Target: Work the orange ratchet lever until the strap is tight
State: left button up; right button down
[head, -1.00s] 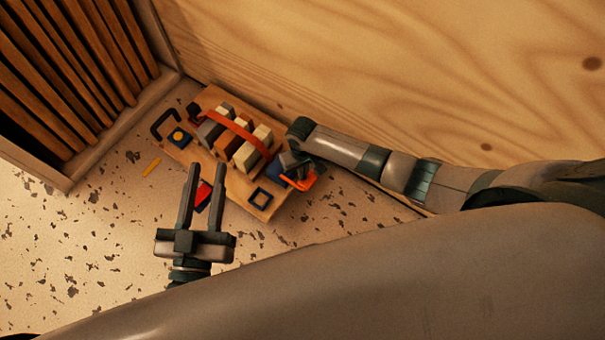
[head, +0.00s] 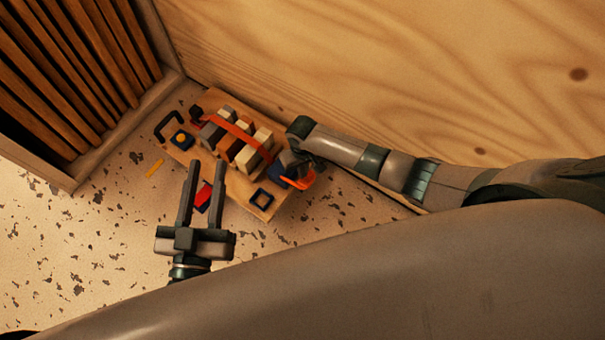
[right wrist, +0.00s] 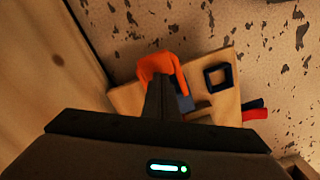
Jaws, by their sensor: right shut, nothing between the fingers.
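The orange ratchet lever (head: 299,181) sits at the right end of a wooden board (head: 233,192); it also shows in the right wrist view (right wrist: 160,66). An orange strap (head: 240,132) runs over several wooden blocks (head: 247,154) on the board. My right gripper (right wrist: 158,84) is shut and empty, its fingertips at the lever; I cannot tell whether they touch it. In the head view my right arm partly hides the ratchet. My left gripper (head: 203,167) is open and empty, in front of the board, its fingers on either side of a red and blue piece (head: 203,196).
A dark square frame (head: 262,198) lies on the board near the lever. A black handle (head: 166,125) and a blue block with a yellow top (head: 181,139) are at its left end. A wooden wall (head: 400,80) stands behind; slats (head: 60,80) stand left.

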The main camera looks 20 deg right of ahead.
jog(key=shift+f, duration=0.2)
dwell(0.3)
jog(key=shift+f+b, duration=0.85)
jog(key=shift+f, duration=0.5)
jog(key=shift+r+p, duration=1.55)
jog(key=shift+p, duration=0.2)
jog(key=shift+f, duration=0.15)
jog(key=shift+f+b, duration=1.05)
jog(key=shift+f, duration=0.35)
jog(key=shift+r+p, duration=1.6)
jog(key=shift+p, duration=0.15)
